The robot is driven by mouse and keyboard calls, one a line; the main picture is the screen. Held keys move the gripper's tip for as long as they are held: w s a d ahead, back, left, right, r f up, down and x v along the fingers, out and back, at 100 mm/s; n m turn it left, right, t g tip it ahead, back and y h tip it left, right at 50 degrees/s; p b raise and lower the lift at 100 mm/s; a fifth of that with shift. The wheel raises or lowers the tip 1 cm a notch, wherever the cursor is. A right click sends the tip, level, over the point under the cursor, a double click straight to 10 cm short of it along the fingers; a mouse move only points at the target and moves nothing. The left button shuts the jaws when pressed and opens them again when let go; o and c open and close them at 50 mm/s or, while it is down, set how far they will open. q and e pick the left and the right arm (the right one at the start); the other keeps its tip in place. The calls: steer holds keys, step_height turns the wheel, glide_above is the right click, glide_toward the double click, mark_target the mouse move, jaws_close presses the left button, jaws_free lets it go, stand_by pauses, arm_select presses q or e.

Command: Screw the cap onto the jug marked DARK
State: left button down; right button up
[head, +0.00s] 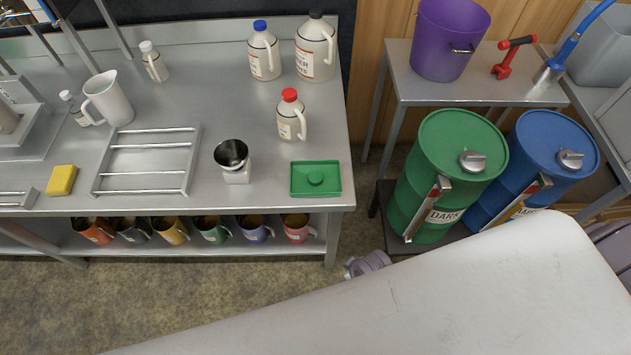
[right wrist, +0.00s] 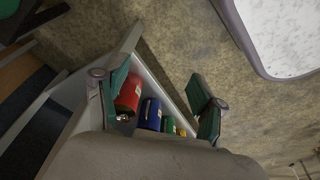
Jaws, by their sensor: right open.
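My right gripper (right wrist: 160,82) is open and empty in the right wrist view, its two green-padded fingers apart. The left gripper is not in view. A red-capped jug (head: 291,118), a blue-capped jug (head: 264,55) and a black-capped jug (head: 315,52) stand behind. I cannot read DARK on any jug.
A green drum (head: 436,180) labelled DARK and a blue drum (head: 553,150) stand right of the bench (head: 225,100). Coloured mugs line its lower shelf, including a red one (right wrist: 129,95). A wire rack (head: 148,164) and yellow sponge (head: 62,180) lie left. My pale arm crosses the foreground.

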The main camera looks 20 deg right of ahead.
steer(key=w+a+r+n+y+b, duration=0.1)
steer(key=w+a+r+n, duration=0.15)
steer(key=r, duration=0.45)
steer(key=w+a+r+n+b, duration=0.2)
steer(key=w+a+r, duration=0.1)
steer(key=r, duration=0.5)
steer(key=w+a+r+n+y+b, duration=0.1)
steer(key=w+a+r+n, duration=0.2)
steer(key=r, duration=0.4)
arm_select(q)
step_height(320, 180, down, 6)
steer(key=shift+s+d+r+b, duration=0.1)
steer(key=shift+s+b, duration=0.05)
steer(key=shift+b, duration=0.2)
arm_select(e)
step_height(320, 180, up, 17)
steer(key=n+g+h, duration=0.2)
steer(key=n+h, duration=0.1)
steer(key=n, duration=2.1)
glide_above(316, 176)
steer(key=shift+r, duration=0.15)
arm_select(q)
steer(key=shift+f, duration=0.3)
arm_select(e)
step_height(316, 176, down, 9)
steer(key=shift+r, duration=0.15)
